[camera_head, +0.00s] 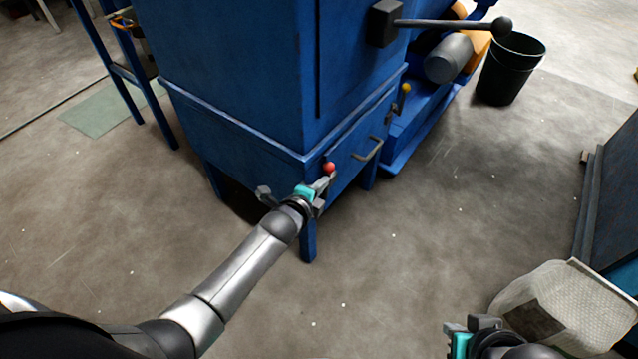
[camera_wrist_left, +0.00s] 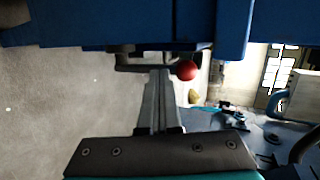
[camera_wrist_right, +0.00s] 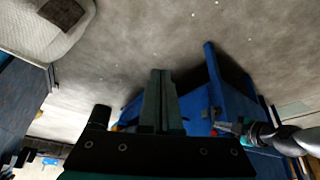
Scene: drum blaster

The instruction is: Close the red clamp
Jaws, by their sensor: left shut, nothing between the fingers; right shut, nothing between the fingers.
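The red clamp shows as a round red knob (camera_head: 329,168) on a short dark lever, at the near lower corner of the blue cabinet (camera_head: 235,85). In the left wrist view, the red knob (camera_wrist_left: 186,70) is just right of my left fingertips, with a dark bar behind. My left gripper (camera_head: 328,182) is shut and empty, its tips close to the knob; I cannot tell whether they touch. My right gripper (camera_wrist_right: 160,75) is shut and empty, low at the right of the head view, away from the cabinet.
A yellow knob (camera_head: 405,88) and a metal handle (camera_head: 368,148) are farther along the cabinet's side. A long black lever (camera_head: 450,23) sticks out above. A black bin (camera_head: 510,70) stands behind. A white sack (camera_head: 570,295) lies near my right arm. The floor between is clear.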

